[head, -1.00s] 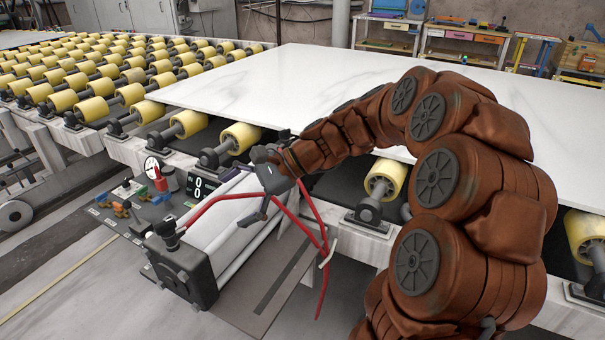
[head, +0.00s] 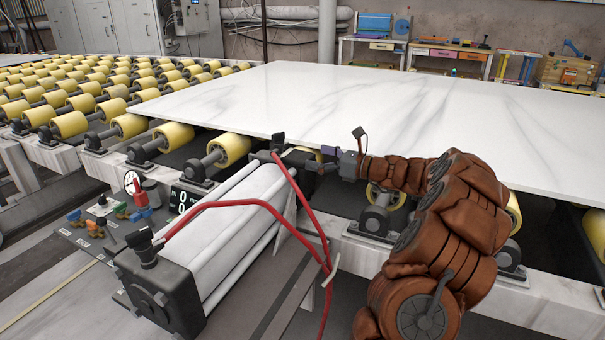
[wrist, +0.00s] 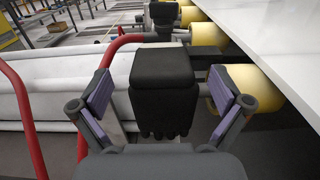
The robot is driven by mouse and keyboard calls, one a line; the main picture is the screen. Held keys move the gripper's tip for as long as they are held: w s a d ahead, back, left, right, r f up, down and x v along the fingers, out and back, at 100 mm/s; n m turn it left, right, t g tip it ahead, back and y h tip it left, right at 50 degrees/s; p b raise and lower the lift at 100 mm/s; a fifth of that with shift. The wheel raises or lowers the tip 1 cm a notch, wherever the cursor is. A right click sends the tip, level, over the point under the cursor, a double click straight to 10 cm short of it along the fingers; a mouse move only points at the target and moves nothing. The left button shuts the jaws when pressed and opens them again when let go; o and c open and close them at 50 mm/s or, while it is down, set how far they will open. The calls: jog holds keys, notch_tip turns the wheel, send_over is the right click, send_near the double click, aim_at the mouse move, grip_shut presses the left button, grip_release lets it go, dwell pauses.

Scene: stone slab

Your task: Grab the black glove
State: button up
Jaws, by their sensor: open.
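The black glove (wrist: 163,88) shows in the wrist view as a dark, blocky shape with short finger-like ends pointing towards my gripper. It lies between the two purple-padded fingers of my gripper (wrist: 160,84), with gaps on both sides. My gripper is open and does not visibly touch it. In the head view my gripper (head: 320,160) is at the far end of the white cylinder unit, close to the slab's front edge. The glove cannot be told apart there from the dark parts around it.
The white stone slab (head: 400,105) lies on yellow rollers (head: 228,150) just behind my gripper. Red hoses (head: 215,204) loop over the white cylinder (head: 240,215) to the left. A control panel (head: 110,225) is at the lower left.

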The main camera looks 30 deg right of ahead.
aim_at(298, 155)
jog(key=shift+f+b+x, duration=0.15)
jog(key=shift+b+x, duration=0.05)
jog(key=shift+x, duration=0.85)
jog(key=shift+f+b+x, duration=0.15)
jog(key=shift+b+x, duration=0.1)
jog(key=shift+x, duration=0.8)
jog(key=shift+f+b+x, duration=0.2)
jog(key=shift+x, duration=0.85)
jog(key=shift+d, duration=0.1)
jog(key=c, duration=0.9)
jog(key=shift+s+r, duration=0.1)
jog(key=shift+r, duration=0.05)
jog(key=shift+c, duration=0.3)
